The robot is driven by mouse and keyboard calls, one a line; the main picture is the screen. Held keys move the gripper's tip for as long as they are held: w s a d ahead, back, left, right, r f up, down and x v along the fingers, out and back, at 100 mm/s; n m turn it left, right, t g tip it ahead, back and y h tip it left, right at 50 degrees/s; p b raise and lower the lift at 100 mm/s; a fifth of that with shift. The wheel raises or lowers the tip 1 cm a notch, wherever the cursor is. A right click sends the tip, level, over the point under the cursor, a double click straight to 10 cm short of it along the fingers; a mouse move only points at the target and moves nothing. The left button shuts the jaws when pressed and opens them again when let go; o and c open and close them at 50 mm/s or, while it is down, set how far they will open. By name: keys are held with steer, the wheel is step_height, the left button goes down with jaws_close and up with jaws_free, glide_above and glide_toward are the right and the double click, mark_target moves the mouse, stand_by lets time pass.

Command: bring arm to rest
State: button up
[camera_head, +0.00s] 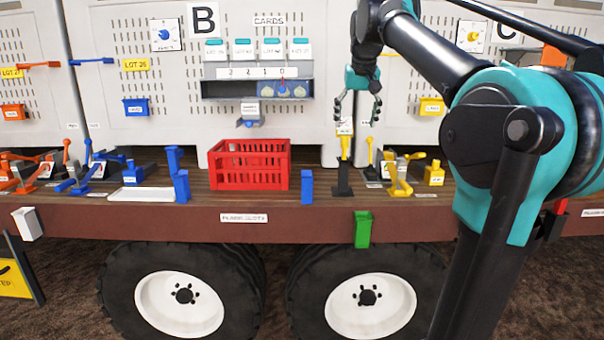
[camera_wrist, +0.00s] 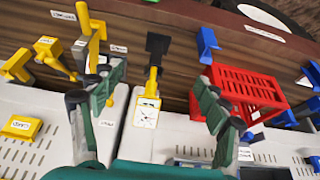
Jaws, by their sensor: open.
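My gripper (camera_head: 358,106) hangs from my arm in front of the panel wall, to the right of the card unit. Its fingers are spread apart and point down, with nothing held between them. In the wrist view my gripper (camera_wrist: 155,105) also shows open. Between and beyond its fingers stands a yellow post with a white label (camera_wrist: 147,112) on a black base. In the head view this yellow post (camera_head: 344,147) is just below the fingertips. I cannot tell whether the fingers touch it.
A red crate (camera_head: 249,179) stands on the wooden deck (camera_head: 440,208), left of my gripper. Yellow levers (camera_head: 400,180) stand to the right, blue levers (camera_head: 78,178) and a white tray (camera_head: 141,194) to the left. A green bin (camera_head: 363,229) hangs on the deck's front edge above the wheels.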

steer(key=s+d+f, duration=0.1)
steer(key=s+f, duration=0.2)
steer(key=f, duration=0.9)
steer(key=s+d+f, duration=0.1)
steer(key=s+f, duration=0.2)
steer(key=f, duration=0.9)
steer(key=s+d+f, duration=0.2)
steer(key=s+f, duration=1.8)
steer(key=f, duration=0.3)
steer(key=shift+f, duration=0.15)
